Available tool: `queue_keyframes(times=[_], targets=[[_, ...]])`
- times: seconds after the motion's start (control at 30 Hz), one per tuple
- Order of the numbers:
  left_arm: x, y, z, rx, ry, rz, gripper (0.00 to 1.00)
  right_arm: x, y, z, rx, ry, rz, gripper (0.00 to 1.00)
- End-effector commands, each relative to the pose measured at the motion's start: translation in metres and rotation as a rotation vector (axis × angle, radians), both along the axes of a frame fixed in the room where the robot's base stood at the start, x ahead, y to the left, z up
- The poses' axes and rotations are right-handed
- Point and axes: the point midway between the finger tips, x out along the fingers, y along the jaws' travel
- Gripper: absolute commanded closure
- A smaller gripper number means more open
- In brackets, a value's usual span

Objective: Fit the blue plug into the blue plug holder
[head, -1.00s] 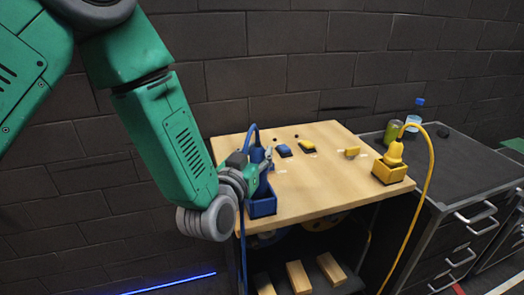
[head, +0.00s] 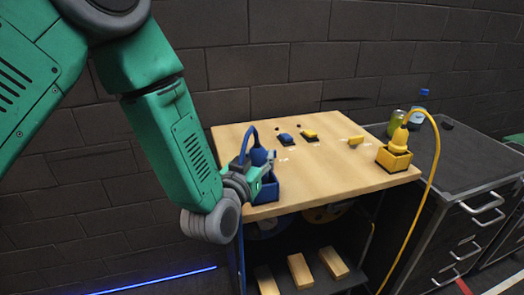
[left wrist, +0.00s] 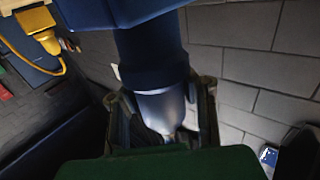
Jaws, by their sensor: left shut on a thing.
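The blue plug (head: 259,157), with a blue cable looping up from it, is at the blue plug holder (head: 265,193), a blue box at the table's left front. My left gripper (head: 266,170) is shut on the plug from the left. In the left wrist view the plug (left wrist: 152,55) runs up from between the fingers (left wrist: 163,115) towards a blue block at the top edge. The gripper partly covers the plug and holder, so I cannot tell how deep the plug sits. My right gripper is not in view.
A yellow plug (head: 399,138) stands in a yellow holder (head: 394,160) at the table's right, its cable hanging down. A green can and a bottle (head: 416,117) stand on the dark cabinet (head: 460,165).

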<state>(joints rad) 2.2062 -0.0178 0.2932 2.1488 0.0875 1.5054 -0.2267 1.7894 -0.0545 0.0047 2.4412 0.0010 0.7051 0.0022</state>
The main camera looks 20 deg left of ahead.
Motion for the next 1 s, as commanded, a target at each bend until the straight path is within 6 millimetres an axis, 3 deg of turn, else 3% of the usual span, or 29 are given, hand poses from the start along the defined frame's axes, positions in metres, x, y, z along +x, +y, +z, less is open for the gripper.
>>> queue_keyframes(times=[0.2, 1.0], targets=[[-0.0009, -0.0006, 0.0059, 0.001, -0.017, 0.002, 1.00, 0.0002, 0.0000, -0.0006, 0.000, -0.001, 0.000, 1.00], [-0.0006, -0.0014, -0.0033, 0.000, -0.020, 0.000, 1.00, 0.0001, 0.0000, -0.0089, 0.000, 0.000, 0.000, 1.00]])
